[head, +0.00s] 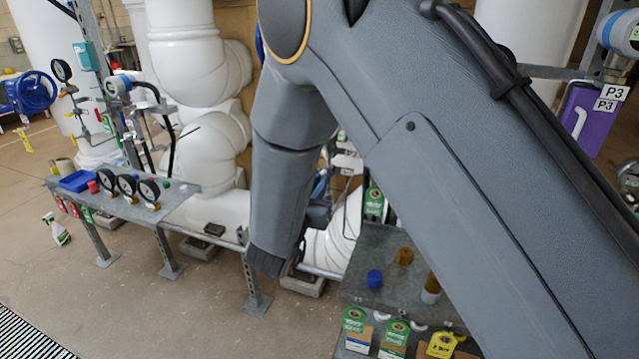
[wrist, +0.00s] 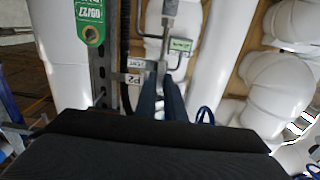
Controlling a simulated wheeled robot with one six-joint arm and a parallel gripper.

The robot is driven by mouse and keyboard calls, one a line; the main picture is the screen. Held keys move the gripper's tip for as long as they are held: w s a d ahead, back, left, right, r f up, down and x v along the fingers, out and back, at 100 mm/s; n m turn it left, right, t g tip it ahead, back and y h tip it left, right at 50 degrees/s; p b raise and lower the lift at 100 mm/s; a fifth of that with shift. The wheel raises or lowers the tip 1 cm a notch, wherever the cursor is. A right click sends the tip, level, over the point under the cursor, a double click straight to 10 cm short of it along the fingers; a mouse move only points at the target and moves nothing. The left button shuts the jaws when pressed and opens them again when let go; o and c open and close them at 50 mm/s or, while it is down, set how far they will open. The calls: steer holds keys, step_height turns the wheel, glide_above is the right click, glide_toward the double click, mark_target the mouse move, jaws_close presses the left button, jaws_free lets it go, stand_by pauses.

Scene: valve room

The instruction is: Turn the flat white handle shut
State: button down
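My gripper (wrist: 161,84) shows in the wrist view as two dark blue fingers side by side with a narrow gap between them. Their tips reach a thin grey metal pipe fitting (wrist: 169,28) with a bent grey rod. Something small and pale shows at the fingertips. I cannot tell whether it is the flat white handle or whether the fingers press on it. In the head view my arm hides the gripper and most of what is in front of it, and I cannot make out the handle there.
A grey bench with gauges (head: 127,188) stands at left; open floor (head: 130,290) lies in front.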

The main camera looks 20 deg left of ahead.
steer(key=shift+m+b, duration=0.3)
steer(key=shift+m, duration=0.1)
steer(key=shift+d+f+m+b, duration=0.1)
steer(key=shift+f+m+b, duration=0.05)
steer(key=shift+m+b, duration=4.1)
steer(key=shift+d+f+m+b, duration=0.1)
steer(key=shift+f+m+b, duration=0.05)
steer(key=shift+m+b, duration=4.1)
steer(key=c, duration=1.8)
jaws_free()
steer(key=shift+c, duration=0.2)
steer(key=shift+s, duration=0.15)
